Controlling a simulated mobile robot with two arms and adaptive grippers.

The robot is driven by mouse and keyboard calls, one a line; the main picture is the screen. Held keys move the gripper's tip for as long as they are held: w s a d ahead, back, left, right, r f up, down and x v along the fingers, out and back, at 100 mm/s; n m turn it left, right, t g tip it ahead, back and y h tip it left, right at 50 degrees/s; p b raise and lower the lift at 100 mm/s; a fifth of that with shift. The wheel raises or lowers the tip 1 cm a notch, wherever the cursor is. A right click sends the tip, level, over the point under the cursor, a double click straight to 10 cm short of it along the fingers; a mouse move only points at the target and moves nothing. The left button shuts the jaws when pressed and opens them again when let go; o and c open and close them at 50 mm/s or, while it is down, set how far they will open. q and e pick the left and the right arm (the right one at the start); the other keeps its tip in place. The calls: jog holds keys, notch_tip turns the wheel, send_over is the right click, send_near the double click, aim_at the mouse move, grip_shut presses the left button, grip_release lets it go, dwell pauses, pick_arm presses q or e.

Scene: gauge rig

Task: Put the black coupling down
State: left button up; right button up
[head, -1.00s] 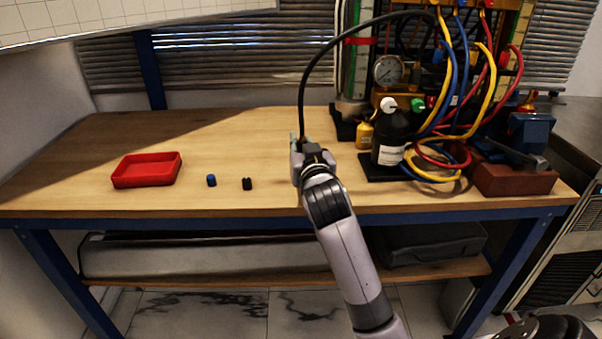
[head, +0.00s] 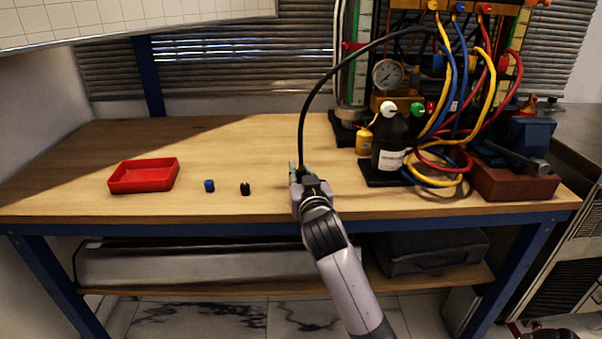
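My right gripper (head: 297,174) is low over the front middle of the wooden bench, seen from behind. A black hose (head: 303,112) arches from the rig and runs down into it. The gripper appears shut on the black coupling at the hose's end; its own body hides the coupling and most of the fingers. I cannot tell whether the coupling touches the bench. My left gripper is not in view.
A small black piece (head: 245,189) and a small blue piece (head: 209,186) stand left of the gripper, near a red tray (head: 143,187). A black bottle (head: 390,143), coloured hoses and a vise (head: 527,140) crowd the right. The bench (head: 235,145) behind the small pieces is clear.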

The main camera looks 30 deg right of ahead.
jog(key=o, duration=0.5)
jog(key=shift+c, duration=0.2)
